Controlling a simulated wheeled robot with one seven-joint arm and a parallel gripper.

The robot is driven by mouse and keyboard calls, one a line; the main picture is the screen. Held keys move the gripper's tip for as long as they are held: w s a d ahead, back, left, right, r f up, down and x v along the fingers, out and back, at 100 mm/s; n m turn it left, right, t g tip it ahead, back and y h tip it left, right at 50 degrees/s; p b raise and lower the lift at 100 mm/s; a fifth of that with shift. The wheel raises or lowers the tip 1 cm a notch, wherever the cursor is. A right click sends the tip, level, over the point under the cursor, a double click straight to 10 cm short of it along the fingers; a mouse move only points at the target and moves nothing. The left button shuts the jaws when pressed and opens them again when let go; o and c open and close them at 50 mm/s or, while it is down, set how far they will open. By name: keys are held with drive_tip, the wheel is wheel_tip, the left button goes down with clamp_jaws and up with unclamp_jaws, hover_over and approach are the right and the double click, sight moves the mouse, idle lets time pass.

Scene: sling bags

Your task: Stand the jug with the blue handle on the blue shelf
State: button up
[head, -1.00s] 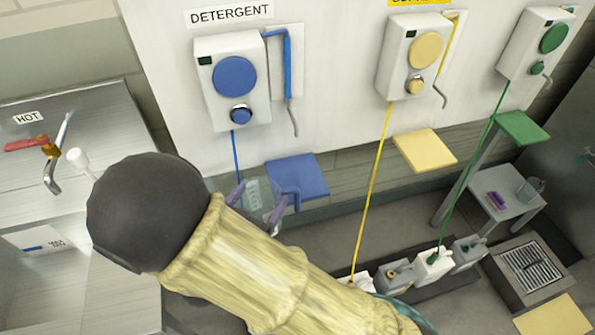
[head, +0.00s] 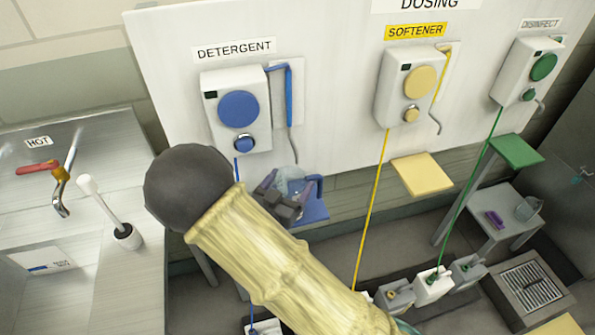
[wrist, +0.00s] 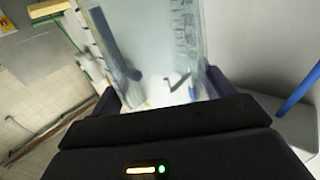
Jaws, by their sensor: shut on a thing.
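The clear jug (head: 290,177) has a blue handle (head: 315,186) on its right side. In the head view it overlaps the blue shelf (head: 317,212) below the detergent dispenser; I cannot tell whether its base touches the shelf. My gripper (head: 277,192) is shut on the jug, its purple fingers on either side of it, partly hidden by my arm. In the wrist view the jug (wrist: 165,45) fills the space between the fingers (wrist: 162,95), with its handle (wrist: 108,38) on the left. The jug looks empty.
The detergent dispenser (head: 236,115), with its bent spout (head: 293,145), hangs above the blue shelf. A yellow shelf (head: 423,175) and a green shelf (head: 516,150) are to the right. Another clear jug (head: 527,208) stands on a small table. A steel sink counter is at left.

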sight(297, 177)
drive_tip(key=shift+w+d, duration=0.15)
drive_tip(key=shift+w, duration=0.3)
drive_tip(key=shift+w+d+r, duration=0.1)
drive_tip(key=shift+w+d, duration=0.15)
drive_tip(key=shift+w, duration=0.1)
drive_tip(key=w+p, duration=0.1)
drive_tip(key=w+d+f, duration=0.1)
drive_tip(key=w, duration=0.1)
drive_tip(key=shift+d+p, duration=0.15)
drive_tip(key=shift+p, duration=0.25)
drive_tip(key=shift+s+f, duration=0.15)
drive_tip(key=shift+f, duration=0.2)
drive_tip(key=shift+f, duration=0.2)
drive_tip(key=o, duration=1.3)
drive_tip(key=shift+c, duration=0.2)
